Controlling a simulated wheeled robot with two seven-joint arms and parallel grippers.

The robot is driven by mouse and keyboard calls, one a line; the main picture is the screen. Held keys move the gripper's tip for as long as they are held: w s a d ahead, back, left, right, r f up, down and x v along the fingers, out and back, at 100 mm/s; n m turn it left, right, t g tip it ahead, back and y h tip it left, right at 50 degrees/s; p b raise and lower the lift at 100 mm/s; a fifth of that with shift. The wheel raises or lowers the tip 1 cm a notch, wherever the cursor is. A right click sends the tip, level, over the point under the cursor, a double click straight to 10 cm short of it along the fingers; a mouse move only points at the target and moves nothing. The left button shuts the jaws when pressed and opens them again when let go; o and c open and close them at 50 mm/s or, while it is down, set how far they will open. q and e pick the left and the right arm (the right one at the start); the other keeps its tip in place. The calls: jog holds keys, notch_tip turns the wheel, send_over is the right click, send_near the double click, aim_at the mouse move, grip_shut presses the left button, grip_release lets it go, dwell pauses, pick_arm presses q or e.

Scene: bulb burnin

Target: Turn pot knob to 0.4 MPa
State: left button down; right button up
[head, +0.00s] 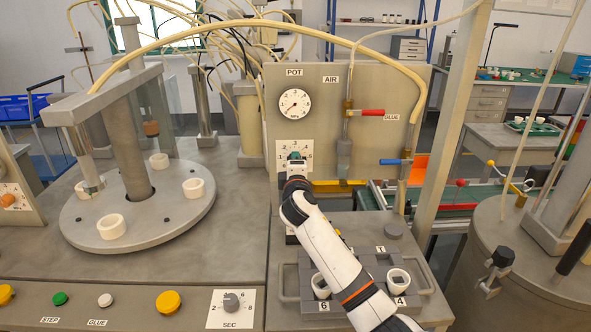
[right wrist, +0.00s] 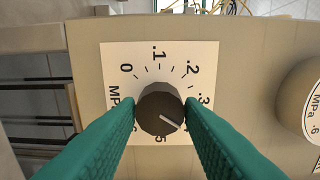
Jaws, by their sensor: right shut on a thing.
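The pot knob (right wrist: 160,108) is a dark round knob with a white pointer line, on a white dial plate (right wrist: 112,55) marked in MPa. My right gripper (right wrist: 160,112) is shut on it, one teal finger on each side. The pointer aims to the lower right, past the .3 mark, roughly toward where .4 sits; that label is hidden by the right finger. In the head view the plate (head: 283,146) shows below the round pot gauge (head: 295,103), and my right arm reaches up to it. The gauge needle is too small to read exactly. My left gripper is out of view.
Red (head: 372,113) and blue (head: 394,161) valve handles stand right of the knob. A tray (head: 285,284) with white cups lies below my right arm. A round turntable (head: 170,220) with white cups is on the left. A SEC dial (head: 231,303) is at the front.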

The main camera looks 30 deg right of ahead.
jog(key=shift+m+b, duration=0.3)
jog(key=shift+m, duration=0.6)
jog(key=o, duration=1)
jog(key=b+v, duration=0.1)
jog(key=v, duration=1.1)
jog(key=shift+s, duration=0.1)
jog(key=shift+f, duration=0.15)
